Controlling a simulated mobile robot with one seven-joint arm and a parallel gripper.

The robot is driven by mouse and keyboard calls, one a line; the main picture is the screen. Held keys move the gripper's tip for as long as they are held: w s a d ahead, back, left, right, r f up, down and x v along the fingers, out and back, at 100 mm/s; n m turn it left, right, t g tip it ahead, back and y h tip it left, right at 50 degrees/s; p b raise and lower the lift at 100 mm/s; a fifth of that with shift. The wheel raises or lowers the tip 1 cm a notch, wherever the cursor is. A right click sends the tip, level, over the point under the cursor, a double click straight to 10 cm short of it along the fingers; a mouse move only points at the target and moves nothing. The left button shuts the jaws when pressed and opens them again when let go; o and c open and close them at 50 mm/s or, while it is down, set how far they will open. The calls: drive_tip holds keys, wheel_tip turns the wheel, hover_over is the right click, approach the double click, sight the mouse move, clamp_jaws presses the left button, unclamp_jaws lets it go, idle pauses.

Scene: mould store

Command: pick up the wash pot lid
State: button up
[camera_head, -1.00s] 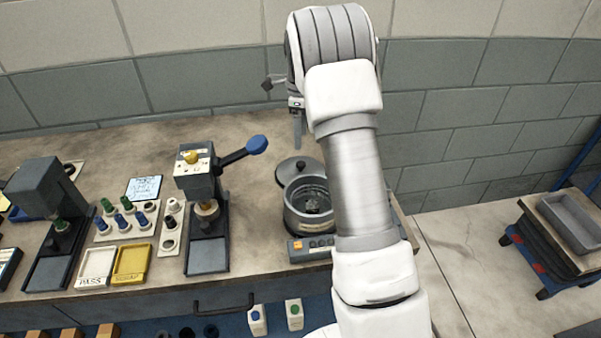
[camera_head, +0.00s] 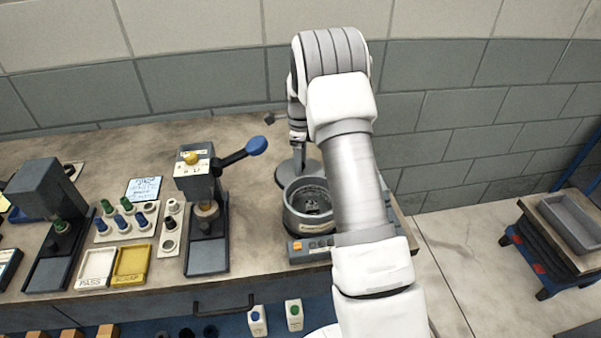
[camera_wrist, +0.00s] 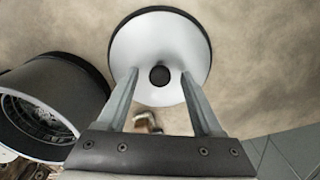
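The wash pot lid (camera_wrist: 160,42) is a round disc with a dark rim and a dark knob (camera_wrist: 159,76) at its centre. It lies on the bench behind the wash pot, and its edge shows in the head view (camera_head: 282,172). My gripper (camera_wrist: 160,78) is open above the lid, its two fingers apart on either side of the knob in the wrist view. I cannot tell whether the fingers touch the lid. In the head view my gripper (camera_head: 299,160) partly hides the lid and its knob. The wash pot (camera_head: 300,220) stands open, without its lid.
A press with a blue-knobbed lever (camera_head: 257,146) stands left of the pot. A rack of coloured-capped vials (camera_head: 125,232) and a yellow tray (camera_head: 132,264) lie further left. A cart with a grey tray (camera_head: 580,240) stands right.

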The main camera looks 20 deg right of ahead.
clamp_jaws()
idle(0.3)
